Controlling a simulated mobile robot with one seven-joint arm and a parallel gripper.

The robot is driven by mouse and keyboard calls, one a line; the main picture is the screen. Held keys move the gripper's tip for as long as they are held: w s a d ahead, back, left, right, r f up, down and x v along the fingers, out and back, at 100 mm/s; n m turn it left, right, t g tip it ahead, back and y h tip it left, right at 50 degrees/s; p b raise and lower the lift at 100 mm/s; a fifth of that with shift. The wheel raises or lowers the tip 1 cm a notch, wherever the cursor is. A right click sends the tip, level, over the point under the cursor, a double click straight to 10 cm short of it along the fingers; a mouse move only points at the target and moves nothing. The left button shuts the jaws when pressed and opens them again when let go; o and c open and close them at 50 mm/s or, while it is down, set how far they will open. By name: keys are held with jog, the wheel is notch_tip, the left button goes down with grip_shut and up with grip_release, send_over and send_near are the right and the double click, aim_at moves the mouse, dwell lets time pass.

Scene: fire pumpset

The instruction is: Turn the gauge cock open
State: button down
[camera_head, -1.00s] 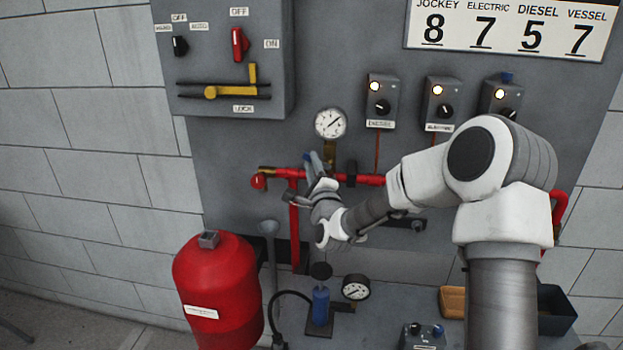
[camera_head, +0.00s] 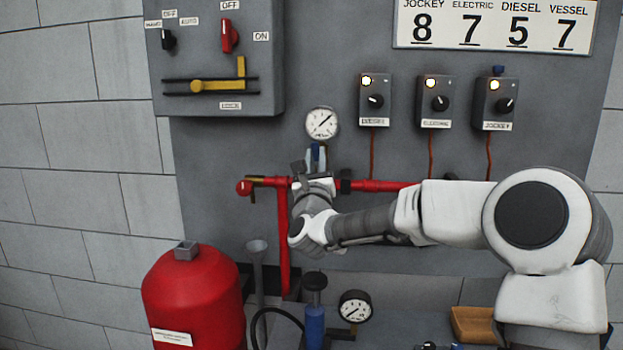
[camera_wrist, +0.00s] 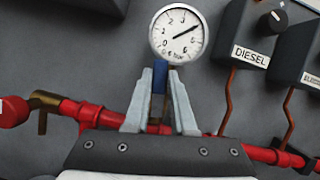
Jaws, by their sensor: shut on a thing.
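The gauge cock shows a blue handle (camera_wrist: 158,82) standing upright just below the round white pressure gauge (camera_wrist: 179,33) in the wrist view. In the head view the handle (camera_head: 315,154) is a small blue patch under the gauge (camera_head: 321,123). My gripper (camera_wrist: 165,80) reaches up to it, with its pale fingers on either side, and is shut on the handle. It also shows in the head view (camera_head: 315,160). The gauge needle points up and right, near 4 in the wrist view. The cock's body is mostly hidden behind my fingers.
A red pipe (camera_head: 380,186) runs behind my gripper, with a brass fitting (camera_head: 262,182) at its left. A red tank (camera_head: 195,300) stands lower left. Control boxes (camera_head: 435,102) are to the right, and a large switch panel (camera_head: 218,60) is upper left.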

jog(key=shift+s+d+m+h+b, duration=0.1)
jog(key=shift+d+m+h+b, duration=0.1)
jog(key=shift+m+h+b, duration=0.45)
jog(key=shift+d+m+h+b, duration=0.2)
jog(key=shift+m+h+b, duration=0.15)
jog(key=shift+m+b, duration=0.6)
jog(key=shift+r+m, duration=0.15)
jog(key=shift+m, duration=0.15)
jog(key=c, duration=0.7)
grip_release()
jog(key=shift+d, duration=0.1)
jog(key=shift+c, duration=0.2)
jog(key=v, duration=1.7)
jog(key=shift+s+p, duration=0.25)
jog(key=shift+p, duration=0.2)
